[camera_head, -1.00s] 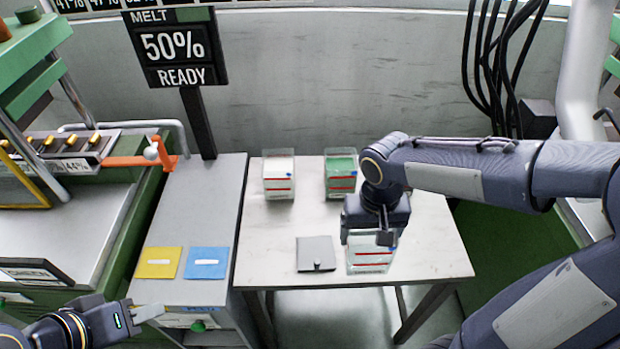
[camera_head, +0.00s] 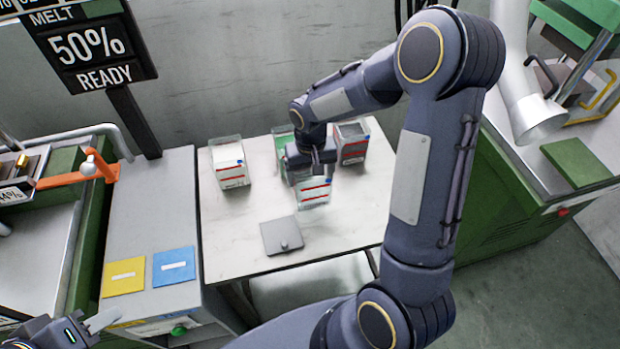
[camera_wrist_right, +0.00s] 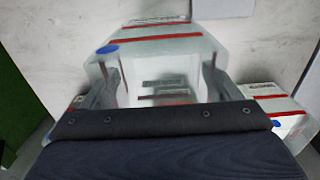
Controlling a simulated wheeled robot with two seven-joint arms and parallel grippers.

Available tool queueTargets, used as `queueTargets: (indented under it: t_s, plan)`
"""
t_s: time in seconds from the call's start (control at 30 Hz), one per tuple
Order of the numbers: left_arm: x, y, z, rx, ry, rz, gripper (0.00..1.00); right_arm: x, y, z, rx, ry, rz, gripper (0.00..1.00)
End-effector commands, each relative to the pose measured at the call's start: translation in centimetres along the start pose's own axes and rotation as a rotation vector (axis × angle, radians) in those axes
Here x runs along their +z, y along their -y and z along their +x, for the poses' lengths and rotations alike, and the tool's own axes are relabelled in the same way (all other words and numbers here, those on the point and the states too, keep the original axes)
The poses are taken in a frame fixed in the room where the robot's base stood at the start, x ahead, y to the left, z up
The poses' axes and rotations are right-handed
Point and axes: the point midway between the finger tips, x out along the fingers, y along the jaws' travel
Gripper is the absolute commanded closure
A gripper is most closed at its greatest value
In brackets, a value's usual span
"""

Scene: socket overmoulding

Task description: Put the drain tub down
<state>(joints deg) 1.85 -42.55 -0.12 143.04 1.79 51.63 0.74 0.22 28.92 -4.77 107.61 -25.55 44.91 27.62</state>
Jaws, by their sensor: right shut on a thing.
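The tub in my right gripper is clear with red stripes and looks empty inside; I take it as the drain tub (camera_head: 314,193). My right gripper (camera_head: 311,166) is shut on it from above, near the middle of the table. In the right wrist view the fingers stand on either side of the tub (camera_wrist_right: 150,50), which has a blue dot on its rim. I cannot tell whether its base touches the table (camera_head: 228,250). My left gripper (camera_head: 92,326) is at the lower left, away from the table and partly cut off; its opening does not show clearly.
A white-filled tub (camera_head: 229,166), a green-filled tub (camera_head: 281,143) partly hidden by my right arm, and a dark-filled tub (camera_head: 351,146) stand along the back. A flat grey plate (camera_head: 280,236) lies in front. The table's left front is clear. Yellow (camera_head: 123,276) and blue (camera_head: 174,266) cards lie on the cabinet.

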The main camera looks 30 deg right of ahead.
Motion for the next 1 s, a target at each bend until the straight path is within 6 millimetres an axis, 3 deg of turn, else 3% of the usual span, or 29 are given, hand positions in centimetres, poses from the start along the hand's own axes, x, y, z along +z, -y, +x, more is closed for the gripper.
queueTargets:
  t_s: [0.17,0.4,0.77,0.8,0.9,1.0]
  plan:
    - [-0.1,-0.1,-0.1,0.0,0.0,0.0,0.64,-0.8,-0.1,1.0,0.0,0.002,0.0,0.4]
    - [-0.1,-0.1,-0.2,0.0,0.0,0.0,0.64,-0.8,-0.1,4.0,0.0,0.001,-0.001,0.4]
    - [0.1,0.1,0.3,0.0,0.0,0.0,0.64,-0.8,-0.1,4.5,-0.001,-0.001,-0.001,0.4]
    - [0.1,0.1,0.1,0.0,0.0,0.0,0.64,-0.8,-0.1,4.3,-0.001,-0.001,-0.001,0.13]
    - [0.1,0.1,0.1,0.0,0.0,0.0,0.64,-0.8,-0.1,4.3,0.0,0.0,-0.001,0.0]
    - [0.1,0.1,0.1,0.0,0.0,0.0,0.64,-0.8,-0.1,4.3,0.0,0.0,-0.001,0.0]
